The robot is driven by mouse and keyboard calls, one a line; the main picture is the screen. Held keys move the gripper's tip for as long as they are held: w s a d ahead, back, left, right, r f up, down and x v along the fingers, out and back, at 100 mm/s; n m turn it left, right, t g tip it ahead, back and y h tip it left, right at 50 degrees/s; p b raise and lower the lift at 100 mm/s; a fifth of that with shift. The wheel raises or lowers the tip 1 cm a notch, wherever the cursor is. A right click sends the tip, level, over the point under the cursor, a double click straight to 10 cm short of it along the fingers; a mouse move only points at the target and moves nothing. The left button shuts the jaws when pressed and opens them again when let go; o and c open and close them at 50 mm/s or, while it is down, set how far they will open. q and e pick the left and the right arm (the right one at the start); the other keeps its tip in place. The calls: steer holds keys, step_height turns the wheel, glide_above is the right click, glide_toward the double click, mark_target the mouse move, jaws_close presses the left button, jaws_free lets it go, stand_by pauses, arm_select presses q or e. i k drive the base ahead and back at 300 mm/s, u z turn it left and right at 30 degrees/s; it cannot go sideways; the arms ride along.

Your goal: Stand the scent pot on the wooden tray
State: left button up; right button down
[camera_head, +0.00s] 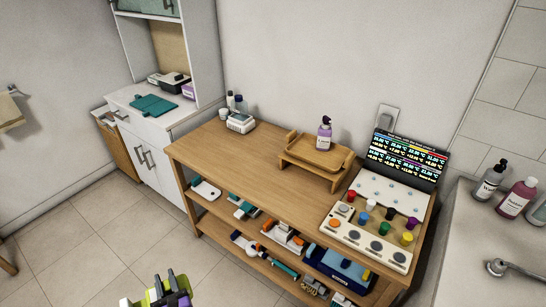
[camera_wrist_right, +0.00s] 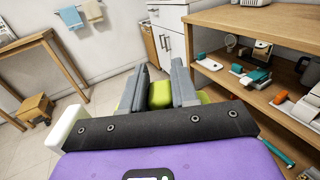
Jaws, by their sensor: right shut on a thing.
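The wooden tray (camera_head: 318,158) stands on the wooden table, with raised end pieces. A purple bottle with a dark top (camera_head: 324,136) appears to stand at its back part. My right gripper (camera_head: 166,290) is low at the bottom edge of the head view, in front of the table and well away from the tray. In the right wrist view its two grey fingers (camera_wrist_right: 158,88) are shut on a green thing (camera_wrist_right: 160,95), which I take to be the scent pot; its shape is mostly hidden by the fingers. My left gripper is not in view.
The wooden table (camera_head: 225,157) has clear room left of the tray. A control panel with coloured knobs (camera_head: 370,235) and a lit screen (camera_head: 404,160) fill its right side. A white device (camera_head: 240,122) and small bottles stand at its back left. Lower shelves hold tools.

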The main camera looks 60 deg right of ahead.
mark_target(315, 157)
steer(key=k, duration=0.15)
steer(key=z, duration=0.85)
